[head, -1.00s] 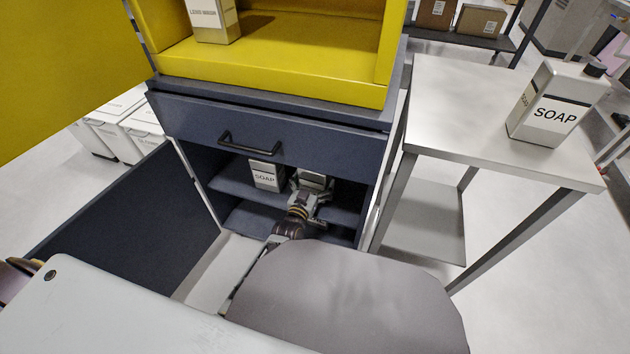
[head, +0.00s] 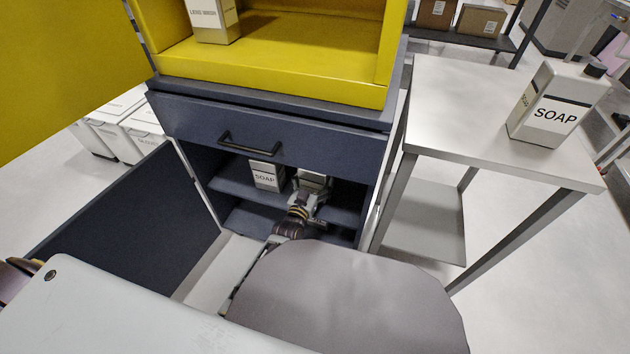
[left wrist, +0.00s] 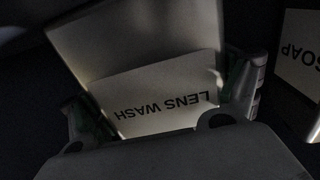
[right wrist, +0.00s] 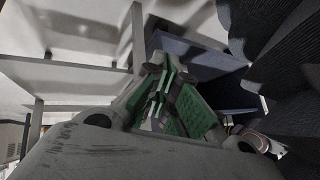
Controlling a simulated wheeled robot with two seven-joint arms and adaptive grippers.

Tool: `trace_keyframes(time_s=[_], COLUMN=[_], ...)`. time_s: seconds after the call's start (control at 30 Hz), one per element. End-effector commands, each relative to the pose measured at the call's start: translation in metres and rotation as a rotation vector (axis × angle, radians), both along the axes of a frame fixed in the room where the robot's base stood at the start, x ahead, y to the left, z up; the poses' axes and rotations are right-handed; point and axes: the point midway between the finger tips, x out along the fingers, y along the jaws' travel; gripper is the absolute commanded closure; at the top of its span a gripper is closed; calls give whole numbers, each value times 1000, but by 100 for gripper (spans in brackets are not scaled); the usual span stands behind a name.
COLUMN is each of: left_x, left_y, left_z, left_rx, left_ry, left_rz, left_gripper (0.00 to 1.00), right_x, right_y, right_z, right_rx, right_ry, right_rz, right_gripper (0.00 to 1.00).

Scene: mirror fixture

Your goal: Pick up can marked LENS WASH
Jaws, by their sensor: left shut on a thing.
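A pale can marked LENS WASH (left wrist: 155,100) fills the middle of the left wrist view, its label upside down. My left gripper (left wrist: 165,105) has a finger on each side of it and is shut on it. In the head view my left gripper (head: 308,195) is inside the dark cabinet, and the top of the can (head: 313,178) shows above it. My right gripper (right wrist: 168,75) is outside the head view; in the right wrist view its fingers are close together with nothing seen between them.
A SOAP can (head: 267,175) stands just left of the held can on the cabinet shelf (head: 228,184). The drawer (head: 262,132) is above, the open door (head: 130,220) left. Another can (head: 213,20), apparently LENS WASH, stands in the yellow compartment. Another SOAP can (head: 552,110) is on the side table (head: 450,105).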

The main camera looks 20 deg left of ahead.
Motion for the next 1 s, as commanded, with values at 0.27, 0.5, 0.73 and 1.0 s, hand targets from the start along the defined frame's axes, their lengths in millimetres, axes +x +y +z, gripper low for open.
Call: trace_keyframes(time_s=[0.27,0.5,0.73,1.0], left_x=[1,1,-11,-44], left_y=[0,0,1,3], left_z=[14,30,38,39], left_rx=[-1,-2,-1,1], left_ry=[-8,-7,-4,-5], left_rz=[1,1,0,1], left_gripper=[64,64,64,64], right_x=[0,-1,-3,-1], right_y=[-1,-3,-5,-9], right_z=[7,17,27,57], right_rx=[-7,-20,-33,-72], right_ry=[3,14,32,59], right_rz=[-2,-6,-10,15], right_gripper=[100,100,100,100])
